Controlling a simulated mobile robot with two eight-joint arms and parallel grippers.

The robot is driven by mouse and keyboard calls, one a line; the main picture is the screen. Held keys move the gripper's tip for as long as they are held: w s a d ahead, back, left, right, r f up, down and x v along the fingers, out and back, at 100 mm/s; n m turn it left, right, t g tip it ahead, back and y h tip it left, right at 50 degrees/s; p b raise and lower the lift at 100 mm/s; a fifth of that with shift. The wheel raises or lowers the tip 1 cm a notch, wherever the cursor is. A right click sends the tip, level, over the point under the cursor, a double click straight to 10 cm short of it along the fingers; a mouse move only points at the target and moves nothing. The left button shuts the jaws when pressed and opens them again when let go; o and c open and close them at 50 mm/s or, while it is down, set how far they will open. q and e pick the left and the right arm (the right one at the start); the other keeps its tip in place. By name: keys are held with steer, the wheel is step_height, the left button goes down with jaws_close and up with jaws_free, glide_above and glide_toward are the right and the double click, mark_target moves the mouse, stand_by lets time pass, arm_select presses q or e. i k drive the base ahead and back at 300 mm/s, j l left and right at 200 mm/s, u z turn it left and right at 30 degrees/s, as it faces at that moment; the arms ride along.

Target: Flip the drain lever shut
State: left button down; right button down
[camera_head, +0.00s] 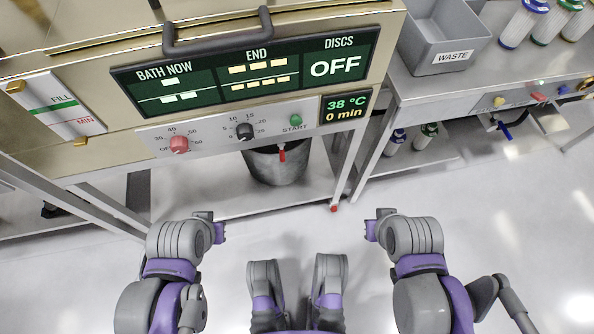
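A small lever with a red grip (282,154) hangs down under the machine's front panel, above a dark grey bucket (278,168); it looks like the drain lever. Its valve body is mostly hidden, so I cannot tell its open or shut position. My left gripper (220,232) is below and left of the lever, apart from it. My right gripper (371,229) is below and right of it, also apart. Both are small and seen at an angle; their fingers do not show clearly. I see nothing held in either.
The machine's control panel (215,138) with knobs and its handle (220,38) overhang the lever. A table leg (352,150) stands right of the bucket. A grey waste bin (440,40) and bottles are on the right bench. A blue lever (505,130) hangs under it. The floor ahead is clear.

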mark_target(281, 146)
steer(key=k+l+u, duration=0.4)
steer(key=k+l, duration=0.4)
steer(key=k, duration=0.1)
